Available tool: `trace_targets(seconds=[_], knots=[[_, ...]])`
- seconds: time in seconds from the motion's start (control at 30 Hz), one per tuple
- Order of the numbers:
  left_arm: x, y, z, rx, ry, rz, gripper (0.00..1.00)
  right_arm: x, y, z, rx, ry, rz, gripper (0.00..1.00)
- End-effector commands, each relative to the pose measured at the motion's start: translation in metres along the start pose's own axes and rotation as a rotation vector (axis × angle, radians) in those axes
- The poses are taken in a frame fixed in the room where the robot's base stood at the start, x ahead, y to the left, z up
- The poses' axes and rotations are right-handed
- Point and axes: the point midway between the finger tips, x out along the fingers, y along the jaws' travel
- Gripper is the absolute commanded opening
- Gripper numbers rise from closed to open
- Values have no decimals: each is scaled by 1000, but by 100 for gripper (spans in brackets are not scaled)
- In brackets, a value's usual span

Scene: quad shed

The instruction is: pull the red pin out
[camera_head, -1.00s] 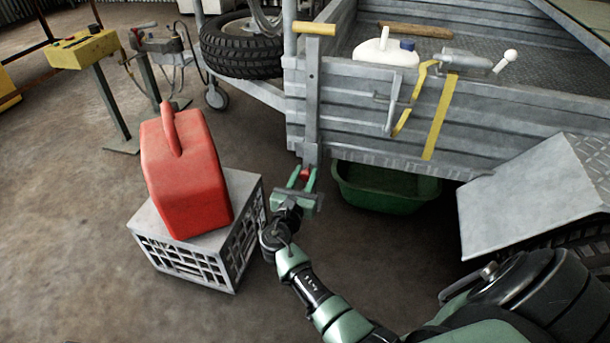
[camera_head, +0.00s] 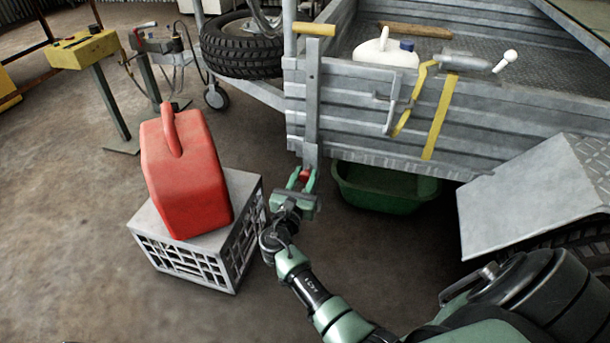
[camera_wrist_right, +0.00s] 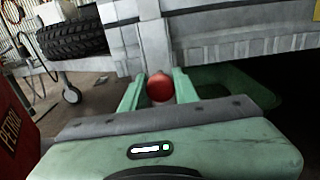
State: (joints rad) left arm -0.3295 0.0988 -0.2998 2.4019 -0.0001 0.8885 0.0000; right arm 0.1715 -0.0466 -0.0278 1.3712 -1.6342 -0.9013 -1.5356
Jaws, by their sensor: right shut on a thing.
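The red pin (camera_head: 304,175) is at the lower end of the grey upright bar at the trailer's front left corner. Its round red end shows in the right wrist view (camera_wrist_right: 160,88), between the two green fingers. My right gripper (camera_head: 303,179) is shut on the red pin, just below the bar (camera_head: 312,95). The pin's shaft is hidden, so I cannot tell how far it sits in the bar. My left gripper is not in view.
A red fuel can (camera_head: 185,170) stands on a grey crate (camera_head: 235,250) left of my right arm. A green tub (camera_head: 385,195) sits under the trailer (camera_head: 400,115). A grey mudguard (camera_head: 535,195) is at the right. Floor in front of the crate is clear.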

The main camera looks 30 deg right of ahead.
Motion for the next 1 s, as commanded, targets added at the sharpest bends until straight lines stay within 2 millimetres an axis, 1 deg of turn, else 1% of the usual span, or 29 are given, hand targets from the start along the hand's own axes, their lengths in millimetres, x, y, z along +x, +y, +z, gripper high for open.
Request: trace_targets(seconds=[0.1, 0.2, 0.47, 0.5, 0.53, 0.57, 0.87, 0.97, 1.0], knots=[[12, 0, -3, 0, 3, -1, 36, -18, 0, 2, -4, 5, 2, 0], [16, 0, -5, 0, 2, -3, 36, -30, 0, 1, -3, 3, 1, 0], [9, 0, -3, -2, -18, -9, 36, -33, 0, -2, -2, 3, 1, 0], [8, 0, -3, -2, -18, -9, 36, -33, 0, -2, -2, 3, 1, 38], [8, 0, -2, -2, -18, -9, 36, -33, 0, -2, -2, 3, 1, 46], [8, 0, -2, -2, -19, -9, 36, -32, 0, -2, -2, 3, 1, 51], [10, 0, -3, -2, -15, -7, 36, -32, 0, 0, -1, 1, 0, 51], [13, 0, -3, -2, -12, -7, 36, -38, 0, 0, -2, 3, 1, 51], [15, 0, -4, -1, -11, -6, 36, -43, 0, 0, -1, 4, 1, 51]])
